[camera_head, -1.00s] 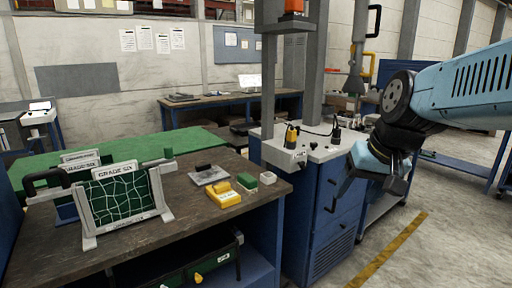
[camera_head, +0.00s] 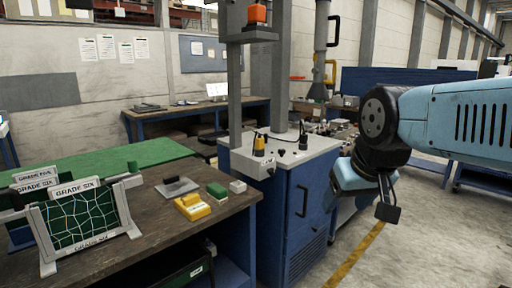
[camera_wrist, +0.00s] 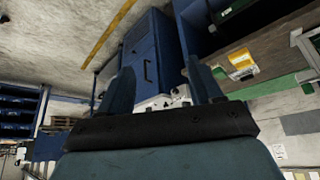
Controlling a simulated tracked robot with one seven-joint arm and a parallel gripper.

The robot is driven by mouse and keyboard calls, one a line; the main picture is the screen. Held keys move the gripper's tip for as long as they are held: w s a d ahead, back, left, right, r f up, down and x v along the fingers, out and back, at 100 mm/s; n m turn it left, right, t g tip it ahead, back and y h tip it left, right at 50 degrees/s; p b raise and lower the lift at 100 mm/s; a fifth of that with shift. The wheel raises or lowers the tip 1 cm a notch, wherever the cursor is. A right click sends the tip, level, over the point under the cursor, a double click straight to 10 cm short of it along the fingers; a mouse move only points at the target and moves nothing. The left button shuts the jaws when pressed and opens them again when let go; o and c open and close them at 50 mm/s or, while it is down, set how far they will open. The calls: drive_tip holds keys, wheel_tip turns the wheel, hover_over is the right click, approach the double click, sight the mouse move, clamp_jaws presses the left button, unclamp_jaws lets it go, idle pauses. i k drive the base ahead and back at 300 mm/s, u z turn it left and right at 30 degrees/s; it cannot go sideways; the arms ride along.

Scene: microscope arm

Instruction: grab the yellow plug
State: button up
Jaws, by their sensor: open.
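The yellow plug (camera_head: 259,146), with a dark part on top, stands upright at the front left of the pale top of a blue cabinet (camera_head: 326,152). In the wrist view I cannot make the plug out; small dark shapes on the pale surface lie partly behind my gripper. My gripper (camera_head: 376,201) is to the right of the cabinet and well apart from the plug. In the wrist view its two fingers (camera_wrist: 160,66) are spread with nothing between them.
A black plug (camera_head: 303,138) stands farther right on the cabinet top. A grey column (camera_head: 273,75) rises behind. Floor to the right is open.

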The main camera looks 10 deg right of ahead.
sight(259, 141)
drive_tip(key=k, duration=1.3)
drive_tip(key=z, duration=0.3)
drive_tip(key=i, duration=0.85)
drive_tip(key=z, duration=0.4)
drive_tip(key=i, duration=1.3)
drive_tip(key=u, duration=0.75)
drive_tip(key=i, duration=0.85)
drive_tip(key=u, duration=0.45)
drive_tip(key=k, duration=0.8)
drive_tip(key=u, duration=0.15)
